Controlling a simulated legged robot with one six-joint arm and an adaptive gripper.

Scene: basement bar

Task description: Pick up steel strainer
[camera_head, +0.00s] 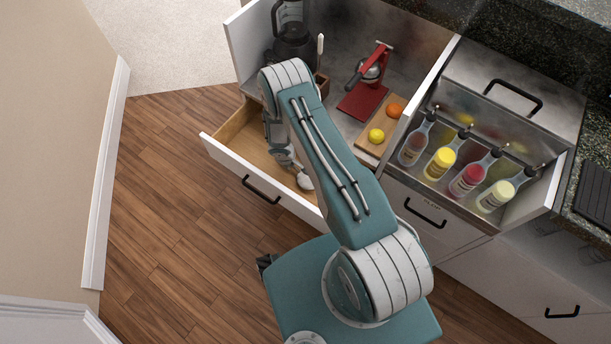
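My arm reaches over the open wooden drawer (234,143). Its end, with my gripper (297,167), points down into the drawer, partly hidden behind my own forearm. The fingers are too small and covered to tell whether they are open or shut. A small pale grey rounded shape (305,181) shows at the lower end of the wrist, inside the drawer near its front wall. I cannot tell whether it is the steel strainer or part of my gripper. No other strainer shows clearly.
Above the drawer, the steel counter holds a dark blender (292,40), a red citrus press (371,72) and a board with an orange (394,110) and a lemon (376,136). Several bottles stand in a bin at right (440,165). Wood floor (170,210) is clear at left.

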